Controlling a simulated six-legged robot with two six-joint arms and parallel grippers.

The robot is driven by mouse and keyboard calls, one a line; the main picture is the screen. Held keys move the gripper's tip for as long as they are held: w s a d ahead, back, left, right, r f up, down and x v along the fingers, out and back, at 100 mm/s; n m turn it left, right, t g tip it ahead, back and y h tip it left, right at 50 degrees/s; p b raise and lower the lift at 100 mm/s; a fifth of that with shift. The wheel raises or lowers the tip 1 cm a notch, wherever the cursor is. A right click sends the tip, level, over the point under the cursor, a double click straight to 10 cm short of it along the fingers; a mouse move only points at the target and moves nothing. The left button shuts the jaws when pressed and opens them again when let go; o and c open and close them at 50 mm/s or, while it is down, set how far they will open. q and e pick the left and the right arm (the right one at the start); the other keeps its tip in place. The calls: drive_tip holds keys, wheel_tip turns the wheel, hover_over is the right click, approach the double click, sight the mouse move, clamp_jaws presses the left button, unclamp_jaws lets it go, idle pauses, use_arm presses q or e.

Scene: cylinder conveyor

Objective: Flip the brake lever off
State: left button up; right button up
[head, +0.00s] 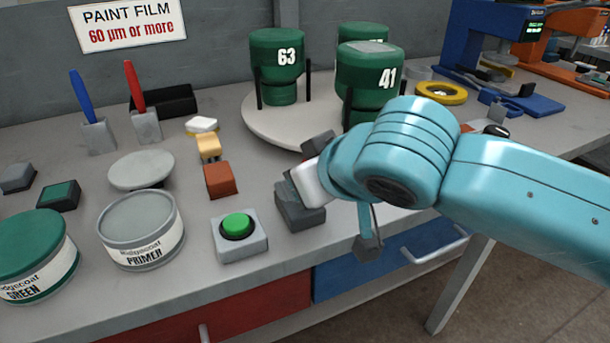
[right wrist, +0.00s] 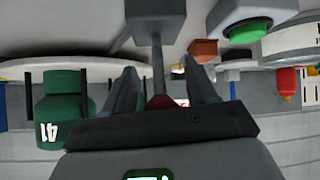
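The brake lever has a dark grey base (head: 302,214) on the table, right of the green button (head: 238,226). In the right wrist view, which looks upside down, the base (right wrist: 155,14) is at the top and a thin rod (right wrist: 158,65) runs from it to a red knob (right wrist: 161,102). My right gripper (right wrist: 160,72) is open, with one finger on each side of the rod and knob and gaps showing. In the head view my right wrist hides the rod and knob, and the fingers are hard to make out. My left gripper is not in view.
A round white turntable (head: 268,122) with several green cylinders stands behind my right wrist. A red-brown block (head: 220,180) and paint cans, including the primer can (head: 140,228), are to the left. A yellow ring (head: 441,93) lies at the back right.

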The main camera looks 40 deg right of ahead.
drive_tip(key=shift+s+a+r, duration=0.1)
drive_tip(key=shift+s+r, duration=0.05)
drive_tip(key=shift+r, duration=0.15)
drive_tip(key=p+v, duration=0.6)
drive_tip(key=v, duration=0.9)
drive_tip(key=shift+s+r, duration=0.2)
drive_tip(key=shift+s, duration=0.05)
